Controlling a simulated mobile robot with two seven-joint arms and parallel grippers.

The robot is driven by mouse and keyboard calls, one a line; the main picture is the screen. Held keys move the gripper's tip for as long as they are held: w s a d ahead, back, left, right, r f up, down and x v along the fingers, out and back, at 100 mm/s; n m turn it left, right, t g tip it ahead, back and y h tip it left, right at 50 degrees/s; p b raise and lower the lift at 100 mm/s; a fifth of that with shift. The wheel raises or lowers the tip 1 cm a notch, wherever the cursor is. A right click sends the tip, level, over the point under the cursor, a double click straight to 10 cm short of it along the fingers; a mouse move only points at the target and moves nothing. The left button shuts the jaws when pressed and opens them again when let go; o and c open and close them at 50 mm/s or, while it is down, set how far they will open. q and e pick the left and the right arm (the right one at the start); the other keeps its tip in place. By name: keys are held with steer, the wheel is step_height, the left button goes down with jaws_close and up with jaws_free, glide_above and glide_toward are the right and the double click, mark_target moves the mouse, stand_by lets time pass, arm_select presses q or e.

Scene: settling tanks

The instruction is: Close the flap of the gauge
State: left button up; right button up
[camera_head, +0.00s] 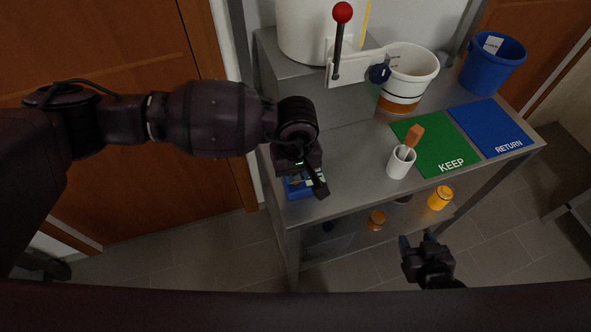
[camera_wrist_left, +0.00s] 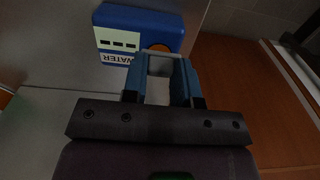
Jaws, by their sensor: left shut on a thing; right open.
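The gauge (camera_head: 300,188) is a small blue box at the front left of the grey bench, largely hidden by my left gripper in the head view. In the left wrist view the gauge (camera_wrist_left: 160,22) shows a white WATER label, several dark windows and an orange round spot. My left gripper (camera_wrist_left: 161,62) is at the gauge's edge, its blue fingers shut on a pale grey piece that looks like the flap (camera_wrist_left: 160,66). How far the flap stands open is hard to tell. My right gripper (camera_head: 418,240) is open and empty, low in front of the bench.
A white cup (camera_head: 400,166) with an orange-handled tool stands before the green KEEP mat (camera_head: 424,133) and the blue RETURN mat (camera_head: 485,120). Behind are a white bucket (camera_head: 416,62), a blue bin (camera_head: 494,72) and a red-knobbed lever (camera_head: 339,45). Orange jars (camera_head: 440,198) stand on the lower shelf.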

arm_select(q)
steer(key=t+b, duration=0.1)
steer(key=s+f+t+b, duration=0.1)
steer(key=b, duration=0.1)
steer(key=shift+d+f+y, duration=0.2)
steer(key=shift+f+y, duration=0.05)
steer(key=shift+y, duration=0.15)
steer(key=shift+s+f+t+b, duration=0.1)
steer(key=shift+s+t+b, duration=0.05)
steer(key=shift+t+b, duration=0.55)
steer(key=o, duration=0.9)
steer(key=shift+o, duration=0.2)
